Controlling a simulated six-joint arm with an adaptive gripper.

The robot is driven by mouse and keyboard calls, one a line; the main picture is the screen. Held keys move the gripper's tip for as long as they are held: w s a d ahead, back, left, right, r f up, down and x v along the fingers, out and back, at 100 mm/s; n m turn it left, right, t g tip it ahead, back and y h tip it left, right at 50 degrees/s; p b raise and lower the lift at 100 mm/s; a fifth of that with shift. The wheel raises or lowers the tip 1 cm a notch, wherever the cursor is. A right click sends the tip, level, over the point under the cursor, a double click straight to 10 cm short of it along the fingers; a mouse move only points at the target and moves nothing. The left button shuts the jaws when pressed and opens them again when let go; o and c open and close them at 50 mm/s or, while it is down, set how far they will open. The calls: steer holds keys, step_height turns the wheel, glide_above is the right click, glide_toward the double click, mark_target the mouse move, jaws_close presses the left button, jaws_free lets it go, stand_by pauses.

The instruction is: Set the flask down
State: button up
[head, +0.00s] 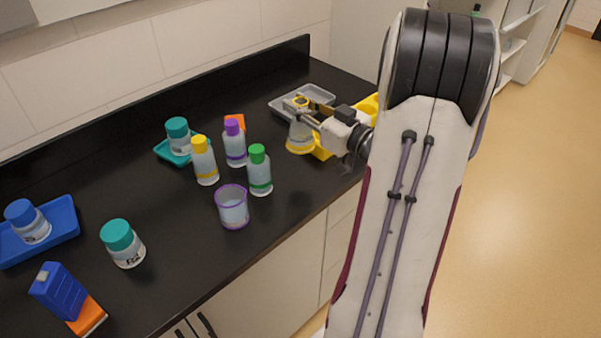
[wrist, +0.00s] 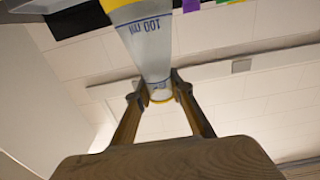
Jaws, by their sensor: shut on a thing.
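The flask (head: 300,133) is clear with a yellow rim and a yellow band at its base. It stands out at the far right part of the black counter in the head view. My gripper (head: 305,115) is shut on its neck. In the wrist view the flask (wrist: 150,45) shows "100 ml" marking, and the two fingers of my gripper (wrist: 160,88) close around its narrow neck near the rim. The flask looks about upright. I cannot tell whether its base touches the counter. My arm hides part of the area to the right.
A grey tray (head: 275,107) lies behind the flask, and a yellow holder (head: 323,152) is close on its right. Green (head: 259,171), purple (head: 235,145) and yellow-capped (head: 205,162) bottles and a purple-rimmed beaker (head: 233,208) stand to the left. Bare counter lies between the flask and bottles.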

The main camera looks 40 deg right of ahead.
mark_target(308, 131)
steer(key=shift+f, duration=2.9)
steer(key=shift+f, duration=2.1)
steer(key=shift+f, duration=0.1)
steer(key=o, duration=1)
steer(key=shift+s, duration=6)
